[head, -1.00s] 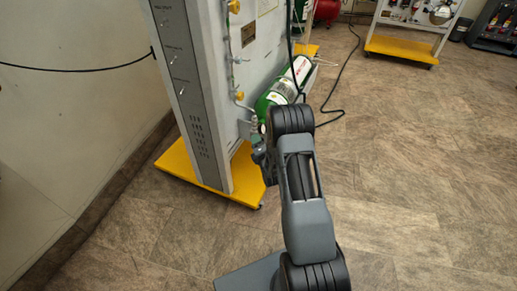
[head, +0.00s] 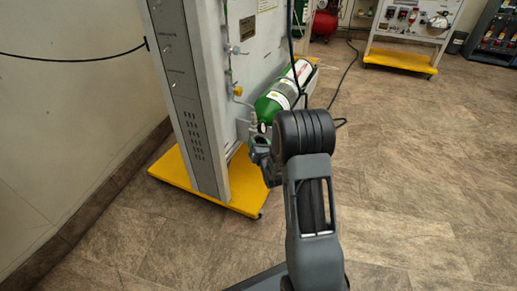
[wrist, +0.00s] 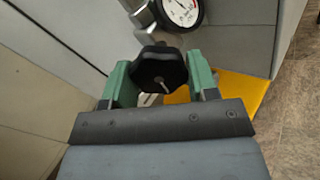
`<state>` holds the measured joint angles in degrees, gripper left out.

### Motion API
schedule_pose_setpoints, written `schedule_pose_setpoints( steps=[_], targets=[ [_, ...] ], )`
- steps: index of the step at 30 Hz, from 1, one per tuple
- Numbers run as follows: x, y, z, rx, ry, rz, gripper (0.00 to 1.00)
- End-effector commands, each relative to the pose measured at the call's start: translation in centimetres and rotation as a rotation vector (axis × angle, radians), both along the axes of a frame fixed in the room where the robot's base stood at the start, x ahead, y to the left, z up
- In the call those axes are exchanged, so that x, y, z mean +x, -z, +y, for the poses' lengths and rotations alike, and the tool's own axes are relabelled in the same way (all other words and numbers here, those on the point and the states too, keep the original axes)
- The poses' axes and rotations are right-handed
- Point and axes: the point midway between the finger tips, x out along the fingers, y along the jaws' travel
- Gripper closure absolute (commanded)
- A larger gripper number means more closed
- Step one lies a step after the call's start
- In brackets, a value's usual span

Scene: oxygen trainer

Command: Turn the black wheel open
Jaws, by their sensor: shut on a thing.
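The black wheel (wrist: 158,68) is a lobed knob with a small pale mark, in the middle of the wrist view. My gripper (wrist: 160,78) has its two green fingers on the left and right sides of the wheel and is shut on it. A round white-faced gauge (wrist: 183,10) sits just above the wheel on a metal fitting. In the head view my gripper (head: 262,150) is small and partly hidden by my arm, beside the trainer panel near the green cylinder (head: 285,92). The wheel cannot be made out there.
The grey trainer panel (head: 240,50) stands on a yellow base (head: 240,190) close to the left of my arm. A black hose runs behind my arm. Another trainer with a yellow base (head: 400,62) stands at the back right. The floor (head: 430,190) to the right is clear.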

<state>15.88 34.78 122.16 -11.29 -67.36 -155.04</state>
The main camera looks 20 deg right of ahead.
Motion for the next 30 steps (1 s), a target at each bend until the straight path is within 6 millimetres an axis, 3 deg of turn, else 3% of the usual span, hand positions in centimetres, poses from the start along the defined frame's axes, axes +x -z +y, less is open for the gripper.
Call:
schedule_pose_setpoints(
  steps=[10,25,26,30],
  targets=[
    [-0.01,0.14,-0.01,-0.1,-0.001,0.01,0.7],
    [-0.01,0.04,-0.03,-0.114,-0.001,0.013,0.7],
    [-0.01,0.04,-0.03,-0.114,-0.001,0.013,0.44],
    [-0.01,0.04,-0.04,-0.113,0.0,0.012,0.3]
  ],
)
